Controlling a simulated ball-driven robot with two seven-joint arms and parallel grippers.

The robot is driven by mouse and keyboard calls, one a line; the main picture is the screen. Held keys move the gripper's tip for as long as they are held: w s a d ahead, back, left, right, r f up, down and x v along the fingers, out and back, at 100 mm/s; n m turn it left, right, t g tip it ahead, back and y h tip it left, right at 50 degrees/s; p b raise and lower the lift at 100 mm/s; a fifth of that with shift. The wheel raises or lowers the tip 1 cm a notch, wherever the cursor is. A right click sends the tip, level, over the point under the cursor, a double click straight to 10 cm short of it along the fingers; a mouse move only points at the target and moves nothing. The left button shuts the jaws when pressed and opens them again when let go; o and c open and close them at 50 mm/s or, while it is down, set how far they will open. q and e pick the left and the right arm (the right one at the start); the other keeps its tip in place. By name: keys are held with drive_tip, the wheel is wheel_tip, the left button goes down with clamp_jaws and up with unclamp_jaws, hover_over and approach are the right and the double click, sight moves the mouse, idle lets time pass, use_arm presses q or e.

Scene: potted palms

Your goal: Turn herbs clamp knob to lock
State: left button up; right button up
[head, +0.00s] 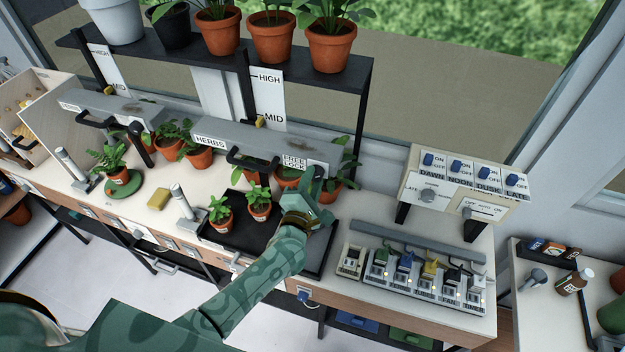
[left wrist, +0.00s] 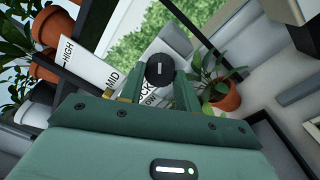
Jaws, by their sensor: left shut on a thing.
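The grey herbs lamp bar (head: 240,143) carries a HERBS label and hangs above potted herbs on a black tray (head: 222,232). A FREE/LOCK label (head: 294,162) is at its right end. My left gripper (head: 318,182) is at that end and hides the clamp knob in the head view. In the left wrist view the round black knob (left wrist: 159,70), with a short white mark, sits between the fingertips of my left gripper (left wrist: 160,78), which is shut on it. The label behind is partly covered, so I cannot tell which word the mark points at. My right gripper is not in view.
A HIGH/MID scale (head: 268,98) stands behind the herbs bar. A potted plant (left wrist: 224,95) is close to the right of the fingers in the wrist view. A shelf of terracotta pots (head: 272,40) is above. A switch panel (head: 465,190) stands to the right.

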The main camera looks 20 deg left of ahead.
use_arm(q)
drive_tip(key=m, duration=0.3)
drive_tip(key=shift+m+p, duration=0.4)
drive_tip(key=shift+m+h+p, duration=0.3)
drive_tip(key=shift+m+p, duration=0.05)
drive_tip(key=shift+m, duration=1.65)
drive_tip(key=o, duration=1)
drive_tip(key=s, duration=0.5)
drive_tip(key=s+b, duration=0.1)
drive_tip(key=s, duration=0.5)
drive_tip(key=s+f, duration=0.1)
drive_tip(key=s, duration=0.4)
drive_tip(key=shift+s+a, duration=0.15)
drive_tip(key=shift+a, duration=0.15)
